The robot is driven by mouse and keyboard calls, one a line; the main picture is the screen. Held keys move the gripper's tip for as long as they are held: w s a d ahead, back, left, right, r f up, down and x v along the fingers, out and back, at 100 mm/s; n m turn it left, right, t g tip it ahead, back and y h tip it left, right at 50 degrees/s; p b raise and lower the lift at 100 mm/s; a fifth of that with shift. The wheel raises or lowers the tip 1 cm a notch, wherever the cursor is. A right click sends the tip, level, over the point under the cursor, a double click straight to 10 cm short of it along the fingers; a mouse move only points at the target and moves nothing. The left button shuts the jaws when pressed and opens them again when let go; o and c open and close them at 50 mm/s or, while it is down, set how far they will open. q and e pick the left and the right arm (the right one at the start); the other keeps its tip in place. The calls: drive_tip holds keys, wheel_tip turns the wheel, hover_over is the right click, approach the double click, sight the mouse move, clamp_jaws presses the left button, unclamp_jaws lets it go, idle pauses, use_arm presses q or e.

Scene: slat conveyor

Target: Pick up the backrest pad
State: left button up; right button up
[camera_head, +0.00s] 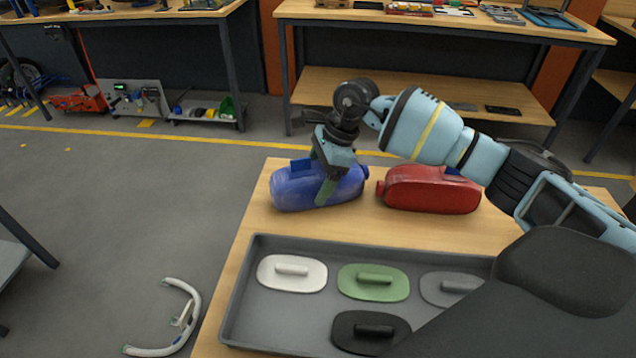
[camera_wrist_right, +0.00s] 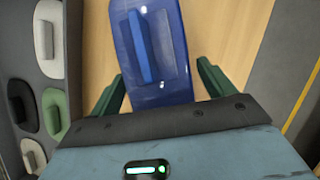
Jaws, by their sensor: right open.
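Which of the padded pieces is the backrest pad I cannot tell. My right gripper (camera_head: 326,182) is open over the blue body, pointing down. In the right wrist view the blue body (camera_wrist_right: 172,60) lies between the two green fingers (camera_wrist_right: 160,85), with gaps at both sides. How deep the fingers reach is unclear. My left gripper is not in view.
A grey tray (camera_head: 240,275) at the table's front holds flat handled pads: white (camera_head: 292,285), green (camera_head: 372,295), grey (camera_head: 436,288) and black (camera_head: 350,336). A dark shape covers its right part. A curved white tube frame (camera_head: 187,312) shows left of the table.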

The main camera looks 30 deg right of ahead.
drive_tip(key=shift+c, duration=0.3)
drive_tip(key=c, duration=1.2)
drive_tip(key=shift+r, duration=0.15)
wheel_tip(320, 180, up, 10)
drive_tip(key=shift+f, duration=0.1)
